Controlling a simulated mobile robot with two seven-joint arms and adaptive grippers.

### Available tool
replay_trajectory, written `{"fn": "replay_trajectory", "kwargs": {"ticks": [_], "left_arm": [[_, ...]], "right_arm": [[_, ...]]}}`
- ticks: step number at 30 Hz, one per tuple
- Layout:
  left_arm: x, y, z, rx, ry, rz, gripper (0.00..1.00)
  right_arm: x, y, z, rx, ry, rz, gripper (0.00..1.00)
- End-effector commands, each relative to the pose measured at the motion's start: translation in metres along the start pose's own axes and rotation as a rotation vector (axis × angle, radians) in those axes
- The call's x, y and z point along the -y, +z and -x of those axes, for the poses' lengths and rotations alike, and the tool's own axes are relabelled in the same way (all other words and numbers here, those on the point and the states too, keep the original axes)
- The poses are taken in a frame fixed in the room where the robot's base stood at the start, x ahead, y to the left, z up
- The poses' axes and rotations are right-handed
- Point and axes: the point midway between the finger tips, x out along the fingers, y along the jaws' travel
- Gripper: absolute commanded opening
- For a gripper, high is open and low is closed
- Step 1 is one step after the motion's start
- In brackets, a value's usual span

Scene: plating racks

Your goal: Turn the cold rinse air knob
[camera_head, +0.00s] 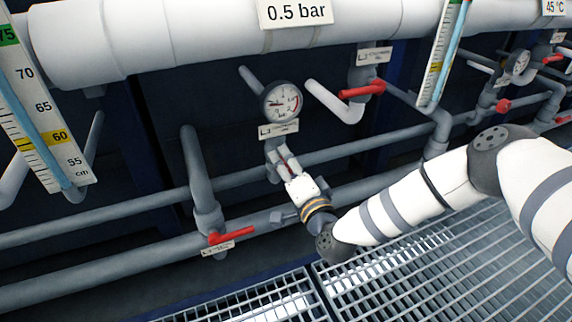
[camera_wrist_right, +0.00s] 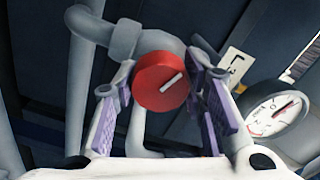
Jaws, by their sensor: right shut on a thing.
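A round red knob (camera_wrist_right: 161,83) with a white pointer line sits on a grey pipe valve in the right wrist view. The pointer line slants up to the right. My right gripper (camera_head: 283,160) reaches the valve below a round gauge (camera_head: 281,101) in the head view. Its purple-padded fingers stand on either side of the knob, and it is shut on the knob. In the head view the gripper hides most of the knob. The label plate (camera_head: 278,129) under the gauge is too small to read. My left gripper is not in view.
A red lever valve (camera_head: 231,236) is at lower left, and another red handle (camera_head: 362,90) is at upper right. Grey pipes (camera_head: 120,225) run across the wall. A large white pipe (camera_head: 180,35) marked 0.5 bar runs above. Metal grating (camera_head: 400,275) lies below.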

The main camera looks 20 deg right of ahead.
Motion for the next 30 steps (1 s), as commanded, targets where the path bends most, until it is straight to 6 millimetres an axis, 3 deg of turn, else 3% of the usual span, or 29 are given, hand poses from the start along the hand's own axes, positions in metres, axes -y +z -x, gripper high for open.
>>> {"fn": "replay_trajectory", "kwargs": {"ticks": [10, 11, 13, 23, 26, 30], "left_arm": [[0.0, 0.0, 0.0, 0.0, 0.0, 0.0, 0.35], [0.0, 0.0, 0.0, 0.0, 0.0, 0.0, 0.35], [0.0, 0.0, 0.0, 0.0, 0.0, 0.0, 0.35], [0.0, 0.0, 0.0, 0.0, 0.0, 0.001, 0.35], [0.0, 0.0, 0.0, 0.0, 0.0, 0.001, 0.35], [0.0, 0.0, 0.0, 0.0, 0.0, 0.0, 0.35]], "right_arm": [[0.0, 0.002, 0.001, 0.006, 0.001, -0.002, 0.11], [0.0, 0.002, 0.001, 0.006, 0.001, -0.002, 0.45], [0.0, 0.002, 0.001, 0.005, 0.001, -0.001, 0.59], [0.0, 0.001, 0.004, 0.003, 0.001, -0.001, 0.59], [-0.001, 0.001, 0.02, 0.004, 0.003, -0.002, 0.59], [-0.001, 0.001, 0.059, 0.006, 0.005, -0.003, 0.59]]}}
